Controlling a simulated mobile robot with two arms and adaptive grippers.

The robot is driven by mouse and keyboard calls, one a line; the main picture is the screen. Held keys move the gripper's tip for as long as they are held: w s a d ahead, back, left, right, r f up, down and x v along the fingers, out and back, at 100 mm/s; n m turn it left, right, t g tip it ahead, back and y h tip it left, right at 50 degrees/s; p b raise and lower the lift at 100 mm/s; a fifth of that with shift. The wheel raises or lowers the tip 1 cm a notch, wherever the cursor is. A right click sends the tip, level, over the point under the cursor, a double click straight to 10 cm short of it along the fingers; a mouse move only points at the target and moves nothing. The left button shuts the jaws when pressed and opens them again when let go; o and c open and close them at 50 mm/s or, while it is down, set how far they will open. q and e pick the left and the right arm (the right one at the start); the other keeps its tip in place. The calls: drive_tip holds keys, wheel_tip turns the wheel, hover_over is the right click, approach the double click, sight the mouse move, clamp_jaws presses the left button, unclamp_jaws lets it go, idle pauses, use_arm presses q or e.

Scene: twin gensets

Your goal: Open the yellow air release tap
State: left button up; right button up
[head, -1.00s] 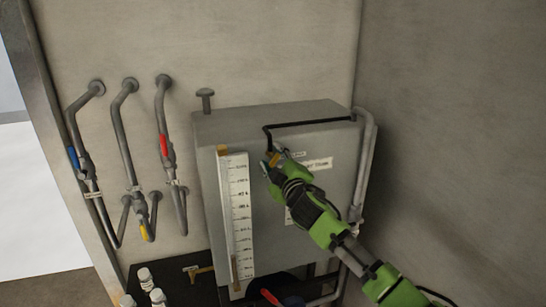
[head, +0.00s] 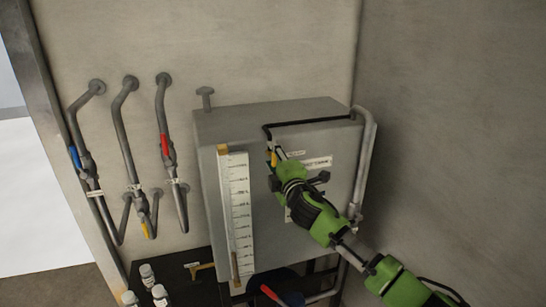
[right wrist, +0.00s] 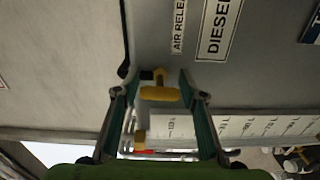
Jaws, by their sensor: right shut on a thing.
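The yellow air release tap (head: 274,158) is on the front of the grey tank (head: 275,113), at the lower end of a black pipe. In the right wrist view its yellow handle (right wrist: 158,94) lies crosswise between the two fingers, just below the "AIR RELEASE" label (right wrist: 179,25). My right gripper (right wrist: 158,88) is shut on this handle. In the head view, my green wrist partly hides the gripper and the tank front below the tap. My left gripper is out of view.
A white scale (head: 238,205) stands on the tank front left of the tap. Wall pipes with a blue (head: 75,158), a red (head: 164,145) and a yellow lever (head: 146,230) are farther left. A bare wall is at right.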

idle(0.3)
drive_tip(key=o, duration=1.1)
drive_tip(key=shift+o, duration=0.2)
drive_tip(key=v, duration=1.2)
